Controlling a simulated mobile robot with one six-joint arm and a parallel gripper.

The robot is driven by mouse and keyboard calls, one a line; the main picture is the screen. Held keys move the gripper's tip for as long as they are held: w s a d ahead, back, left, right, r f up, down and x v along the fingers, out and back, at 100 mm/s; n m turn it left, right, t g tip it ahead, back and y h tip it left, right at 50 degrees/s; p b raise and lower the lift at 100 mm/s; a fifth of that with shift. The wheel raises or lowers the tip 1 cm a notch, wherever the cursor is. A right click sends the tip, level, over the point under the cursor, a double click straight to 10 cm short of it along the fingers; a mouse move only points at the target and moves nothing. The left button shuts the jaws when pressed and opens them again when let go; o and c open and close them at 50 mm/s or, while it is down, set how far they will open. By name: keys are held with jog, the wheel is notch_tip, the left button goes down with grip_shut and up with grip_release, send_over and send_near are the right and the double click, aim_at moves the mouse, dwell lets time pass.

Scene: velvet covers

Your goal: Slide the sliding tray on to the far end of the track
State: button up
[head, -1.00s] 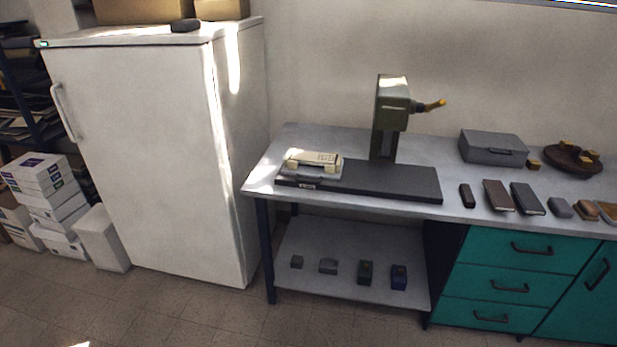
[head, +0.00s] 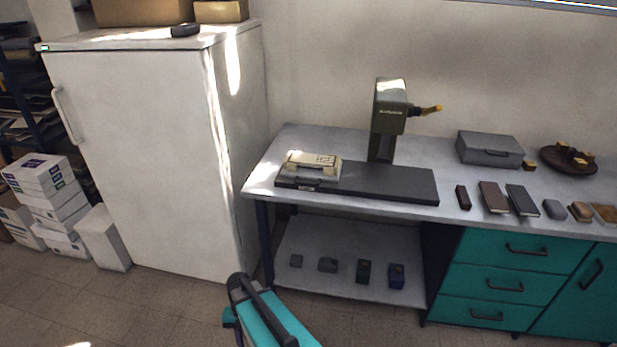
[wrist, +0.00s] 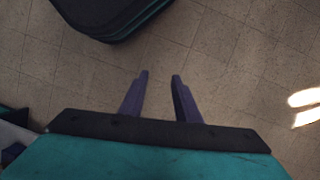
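In the head view the sliding tray (head: 311,164), a cream block with a grey handle on its front, sits at the left end of a dark flat track (head: 392,184) on the workbench. A green press (head: 389,108) with a yellow-tipped lever stands behind the track. My gripper (wrist: 158,75) shows in the wrist view with its two dark fingers apart and nothing between them, above the tiled floor. In the head view my teal arm is low in front of the bench, well away from the tray; the fingers are not visible there.
A white fridge (head: 142,160) stands left of the workbench (head: 300,137). A grey case (head: 490,149), a round brown stand (head: 568,160) and several small covered items lie on the bench's right. A lower shelf (head: 320,245) holds small blocks. Floor in front is clear.

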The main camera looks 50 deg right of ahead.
jog(key=w+d+r+m+t+p, duration=0.2)
jog(key=w+d+r+m, duration=0.4)
jog(key=w+d+r, duration=0.55)
jog(key=m+t+h+p, duration=0.1)
jog(key=m+t+p, duration=0.45)
jog(key=m, duration=0.85)
send_near(307, 183)
jog(key=a+v, duration=0.1)
jog(key=v, duration=0.5)
jog(key=shift+d+r, duration=0.3)
jog(key=shift+d, duration=0.1)
jog(key=shift+f, duration=0.2)
jog(key=shift+p+x, duration=1.5)
jog(key=shift+x, duration=5.3)
jog(key=shift+d, duration=0.1)
jog(key=shift+c, duration=0.2)
grip_shut()
